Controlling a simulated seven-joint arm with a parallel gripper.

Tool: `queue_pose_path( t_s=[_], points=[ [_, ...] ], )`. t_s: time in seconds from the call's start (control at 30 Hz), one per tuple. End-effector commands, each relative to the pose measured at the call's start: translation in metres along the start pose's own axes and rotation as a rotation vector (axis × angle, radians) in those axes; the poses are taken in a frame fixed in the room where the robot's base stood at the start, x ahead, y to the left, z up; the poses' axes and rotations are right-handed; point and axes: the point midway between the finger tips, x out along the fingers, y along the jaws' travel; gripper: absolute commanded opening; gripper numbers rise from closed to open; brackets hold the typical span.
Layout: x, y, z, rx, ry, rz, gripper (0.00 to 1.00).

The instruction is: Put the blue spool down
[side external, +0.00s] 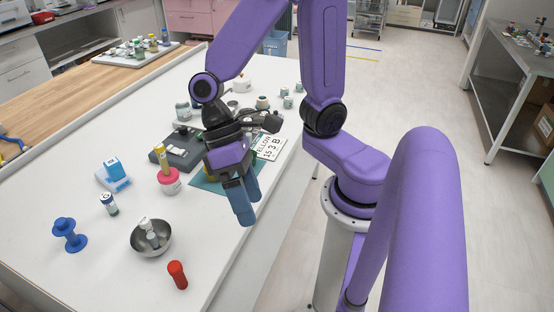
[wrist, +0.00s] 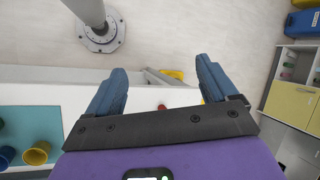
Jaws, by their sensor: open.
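The blue spool (side external: 70,236) stands upright on the white table at the lower left of the side external view, apart from other things. My gripper (side external: 245,208) is over the table's right edge, well to the right of the spool, with its blue fingers pointing down. In the wrist view my gripper (wrist: 160,76) has its two fingers spread wide with nothing held between them. The spool is not seen in the wrist view.
A metal bowl (side external: 136,240) with a small bottle in it and a red object (side external: 177,274) stand between the spool and my gripper. A white-capped vial (side external: 108,204) is behind. A teal mat (wrist: 30,124) holds blue and yellow cups. The front left tabletop is bare.

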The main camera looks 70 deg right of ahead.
Motion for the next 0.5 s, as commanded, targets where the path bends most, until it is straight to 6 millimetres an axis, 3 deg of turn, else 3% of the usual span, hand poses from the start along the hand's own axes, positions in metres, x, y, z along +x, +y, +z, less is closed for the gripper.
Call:
queue_pose_path(
  t_s=[0.2,0.5],
  points=[
    [-0.011,0.042,0.043,-0.376,0.086,0.258,0.86],
    [-0.026,0.07,0.061,-0.686,0.179,0.47,0.86]
  ],
)
